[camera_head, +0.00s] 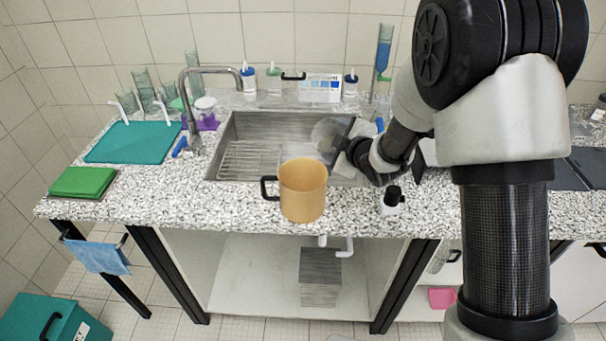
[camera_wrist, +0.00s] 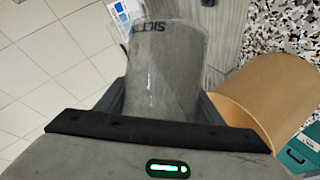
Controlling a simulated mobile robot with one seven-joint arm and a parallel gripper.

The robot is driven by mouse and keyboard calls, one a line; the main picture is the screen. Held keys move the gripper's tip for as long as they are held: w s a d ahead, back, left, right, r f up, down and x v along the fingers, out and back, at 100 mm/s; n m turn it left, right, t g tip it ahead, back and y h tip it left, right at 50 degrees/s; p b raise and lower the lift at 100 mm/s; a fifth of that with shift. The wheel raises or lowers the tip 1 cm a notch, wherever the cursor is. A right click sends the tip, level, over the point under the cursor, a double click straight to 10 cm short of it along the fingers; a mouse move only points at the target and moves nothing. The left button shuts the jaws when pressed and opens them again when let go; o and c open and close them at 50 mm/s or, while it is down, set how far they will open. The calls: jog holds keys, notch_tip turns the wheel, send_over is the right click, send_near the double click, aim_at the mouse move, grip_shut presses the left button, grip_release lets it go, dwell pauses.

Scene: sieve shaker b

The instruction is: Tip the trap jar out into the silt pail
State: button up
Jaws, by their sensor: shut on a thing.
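My gripper (camera_head: 347,148) is shut on a clear, greyish jar (camera_head: 328,132), which I take as the trap jar, over the right part of the sink. In the wrist view the jar (camera_wrist: 165,70) sits between the fingers, with dark lettering partly readable near its far end. It seems tilted; its exact angle and contents I cannot tell. A tan pail (camera_head: 303,192) with a black handle, likely the silt pail, stands upright on the counter's front edge, nearer the camera and left of my gripper. In the wrist view the pail (camera_wrist: 262,98) is at right, apart from the jar.
The metal sink (camera_head: 225,135) has a curved tap (camera_head: 187,95) on its left. A small black-capped bottle (camera_head: 392,200) stands right of the pail. Bottles and a colour chart (camera_head: 320,87) line the back. Counter left of the pail is clear up to a green stack (camera_head: 83,182).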

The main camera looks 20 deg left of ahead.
aim_at(324, 135)
jog(key=shift+f+n+t+h+b, duration=0.2)
jog(key=shift+n+t+h+b, duration=0.2)
jog(key=shift+n+t+b, duration=0.25)
dwell(0.8)
jog(key=shift+r+n+t+p, duration=0.25)
jog(key=shift+r+n+p, duration=0.3)
jog(key=shift+n, duration=0.1)
dwell(1.5)
jog(key=shift+s+a+r+n+t+h+b, duration=0.45)
jog(key=shift+s+a+n+b, duration=0.2)
jog(key=shift+b, duration=0.75)
dwell(0.6)
jog(key=shift+s+a+f+n+t+b, duration=0.15)
jog(key=shift+n+t+b, duration=0.3)
jog(key=shift+b, duration=1)
jog(key=shift+s+a+n, duration=0.1)
jog(key=shift+a+n, duration=0.05)
jog(key=shift+n, duration=0.25)
dwell(0.6)
